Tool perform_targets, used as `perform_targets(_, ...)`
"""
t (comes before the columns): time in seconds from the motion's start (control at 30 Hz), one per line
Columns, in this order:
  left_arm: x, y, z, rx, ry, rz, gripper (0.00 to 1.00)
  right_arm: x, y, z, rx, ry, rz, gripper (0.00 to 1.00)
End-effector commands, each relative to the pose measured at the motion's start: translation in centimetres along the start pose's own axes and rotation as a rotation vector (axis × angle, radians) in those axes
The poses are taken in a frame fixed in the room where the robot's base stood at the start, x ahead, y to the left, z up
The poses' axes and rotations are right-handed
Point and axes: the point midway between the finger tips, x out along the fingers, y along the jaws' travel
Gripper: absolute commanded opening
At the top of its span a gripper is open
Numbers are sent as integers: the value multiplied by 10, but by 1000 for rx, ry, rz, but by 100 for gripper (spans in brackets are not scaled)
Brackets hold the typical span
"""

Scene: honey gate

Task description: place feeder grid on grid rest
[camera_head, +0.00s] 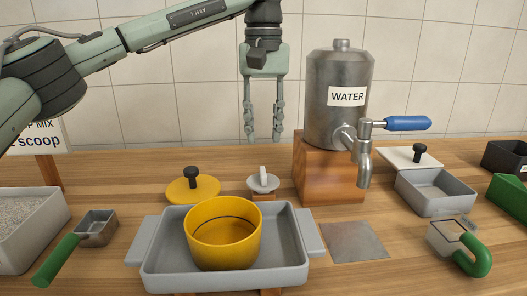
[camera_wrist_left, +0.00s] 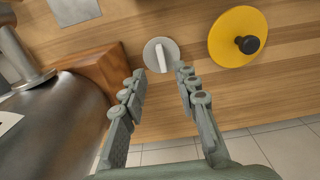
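A small pale grey disc with an upright white fin handle (camera_head: 263,182), which looks like the feeder grid, sits behind the grey tray. A small brown wooden piece (camera_head: 264,197) shows at its front edge and may be the grid rest; most of it is hidden. The disc also shows in the left wrist view (camera_wrist_left: 153,52), just beyond the fingertips. My left gripper (camera_head: 264,138) points down with its fingers apart and empty. It hangs above and behind the disc, not touching it. My right gripper is in neither view.
A metal water tank (camera_head: 340,65) on a wooden block (camera_head: 312,170) stands close right of the gripper. A yellow lid (camera_head: 180,192) lies left of the disc. A grey tray (camera_head: 290,262) holding a yellow pot (camera_head: 225,245) is in front. A metal plate (camera_head: 355,242) lies right of it.

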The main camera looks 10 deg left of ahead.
Motion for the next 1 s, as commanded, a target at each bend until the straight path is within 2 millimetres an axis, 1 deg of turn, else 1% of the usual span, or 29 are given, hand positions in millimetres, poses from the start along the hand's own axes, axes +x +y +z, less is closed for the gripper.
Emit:
perform_targets(0.03,-10,0,0,0,1,1,30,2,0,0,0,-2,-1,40)
perform_targets(0.1,-19,1,0,0,1,0,30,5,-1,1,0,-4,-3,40)
perform_targets(0.27,-31,0,0,0,0,-1,30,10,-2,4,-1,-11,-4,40)
perform_targets(0.87,-32,0,0,0,0,-1,30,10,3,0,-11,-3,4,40)
perform_targets(1.0,-32,0,0,0,-1,0,30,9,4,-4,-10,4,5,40)
